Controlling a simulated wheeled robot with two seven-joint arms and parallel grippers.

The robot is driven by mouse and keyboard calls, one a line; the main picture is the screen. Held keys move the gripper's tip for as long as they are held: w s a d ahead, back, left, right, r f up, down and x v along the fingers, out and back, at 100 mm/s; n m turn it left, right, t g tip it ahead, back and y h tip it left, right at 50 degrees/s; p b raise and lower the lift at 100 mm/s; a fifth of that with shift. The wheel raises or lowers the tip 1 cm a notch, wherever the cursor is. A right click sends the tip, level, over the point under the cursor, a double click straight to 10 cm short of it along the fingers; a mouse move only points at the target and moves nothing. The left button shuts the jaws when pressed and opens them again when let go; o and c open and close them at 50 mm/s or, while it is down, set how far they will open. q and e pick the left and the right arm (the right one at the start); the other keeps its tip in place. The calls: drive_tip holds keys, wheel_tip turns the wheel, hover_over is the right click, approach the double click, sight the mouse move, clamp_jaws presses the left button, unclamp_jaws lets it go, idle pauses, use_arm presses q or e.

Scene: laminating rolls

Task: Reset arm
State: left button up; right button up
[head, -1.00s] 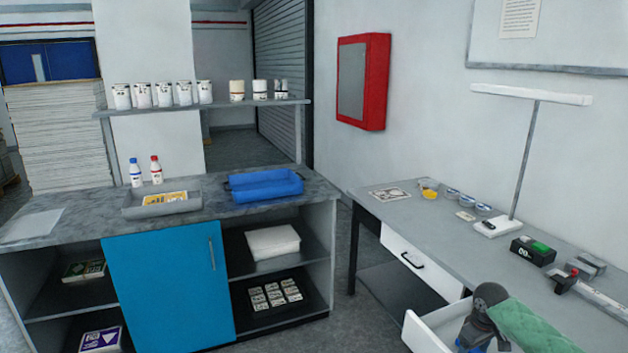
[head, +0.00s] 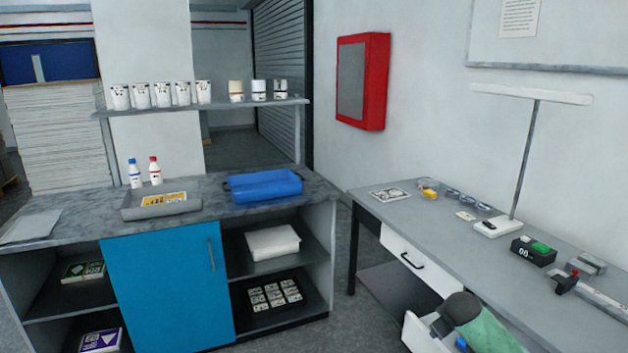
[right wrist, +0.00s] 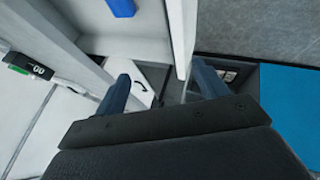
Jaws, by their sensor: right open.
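My right arm comes in at the bottom right of the head view, over the open white drawer (head: 420,336) of the right-hand table. Its gripper is mostly cut off or hidden by the arm there. In the right wrist view my right gripper (right wrist: 165,83) is open, its two blue fingers wide apart with nothing held between them. A white drawer wall (right wrist: 181,35) shows beyond the fingers, with a blue object (right wrist: 120,8) inside the drawer at the top. My left gripper is not in view.
The grey table (head: 400,213) holds a lamp stand (head: 522,160), a black device with a green top (head: 533,250) and small items. A closed drawer with a black handle (head: 411,262) is beside the open one. The counter (head: 90,215) carries a blue tray (head: 264,186).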

drive_tip(key=s+a+f+m+g+y, duration=0.1)
drive_tip(key=s+a+f, duration=0.6)
drive_tip(key=s, duration=0.8)
drive_tip(key=s+a+f+m+g+y, duration=0.1)
drive_tip(key=s+a+f, duration=0.6)
drive_tip(key=s+f, duration=0.7)
drive_tip(key=s+a+f+m+g+y, duration=0.1)
drive_tip(key=s+a+f+g, duration=0.2)
drive_tip(key=s, duration=1.4)
drive_tip(key=a+f, duration=0.4)
drive_tip(key=f, duration=0.3)
drive_tip(key=shift+s+a+f+m+g, duration=0.15)
drive_tip(key=shift+a+m+g, duration=0.15)
drive_tip(key=shift+a, duration=0.05)
drive_tip(key=shift+c, duration=0.2)
